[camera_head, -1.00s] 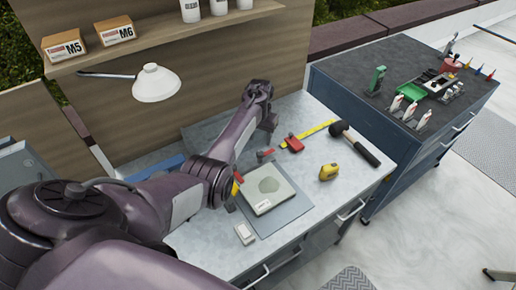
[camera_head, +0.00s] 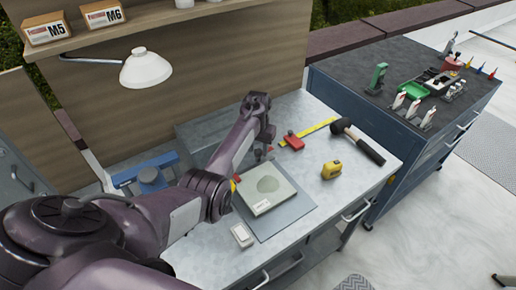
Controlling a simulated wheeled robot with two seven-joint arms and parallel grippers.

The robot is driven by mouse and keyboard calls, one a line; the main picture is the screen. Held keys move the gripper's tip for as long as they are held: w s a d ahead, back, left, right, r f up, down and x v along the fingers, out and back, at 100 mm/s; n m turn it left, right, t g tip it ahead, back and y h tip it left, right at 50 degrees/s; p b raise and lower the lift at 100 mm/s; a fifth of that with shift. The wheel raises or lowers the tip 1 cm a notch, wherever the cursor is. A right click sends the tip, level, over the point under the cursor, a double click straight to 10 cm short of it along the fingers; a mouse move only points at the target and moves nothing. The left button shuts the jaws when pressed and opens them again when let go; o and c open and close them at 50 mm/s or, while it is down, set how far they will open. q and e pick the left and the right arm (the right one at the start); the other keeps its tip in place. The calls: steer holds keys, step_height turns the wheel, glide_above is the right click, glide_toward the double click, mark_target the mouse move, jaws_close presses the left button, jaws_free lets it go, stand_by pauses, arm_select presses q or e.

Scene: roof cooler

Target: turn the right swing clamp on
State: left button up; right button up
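A light grey block (camera_head: 283,196) with a darker round patch lies on a grey plate (camera_head: 290,216) on the workbench. A small red and dark part, which looks like a swing clamp, is at the block's far edge, mostly hidden by my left gripper (camera_head: 264,151). Another small red and yellow part (camera_head: 235,186), perhaps the other clamp, is at the block's left edge beside my arm. My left gripper points down at the far edge; its fingers are too small to tell open from shut, or whether they touch the clamp. My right gripper is not in view.
A red item (camera_head: 292,141), a yellow ruler (camera_head: 320,127), a black hammer (camera_head: 357,140) and a yellow tape measure (camera_head: 331,169) lie right of the gripper. A white lamp (camera_head: 145,69) hangs at upper left. A small white box (camera_head: 242,235) sits near the front edge.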

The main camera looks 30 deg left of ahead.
arm_select(q)
steer(key=c, duration=0.7)
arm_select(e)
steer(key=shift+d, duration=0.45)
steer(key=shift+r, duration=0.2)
arm_select(q)
steer(key=m+p, duration=0.2)
steer(key=m, duration=0.2)
steer(key=shift+r, duration=0.1)
steer(key=m, duration=0.3)
steer(key=shift+m+p, duration=0.3)
steer(key=m, duration=0.4)
steer(key=shift+m, duration=0.3)
steer(key=m, duration=0.3)
steer(key=shift+m+b, duration=0.4)
steer(key=shift+m, duration=0.9)
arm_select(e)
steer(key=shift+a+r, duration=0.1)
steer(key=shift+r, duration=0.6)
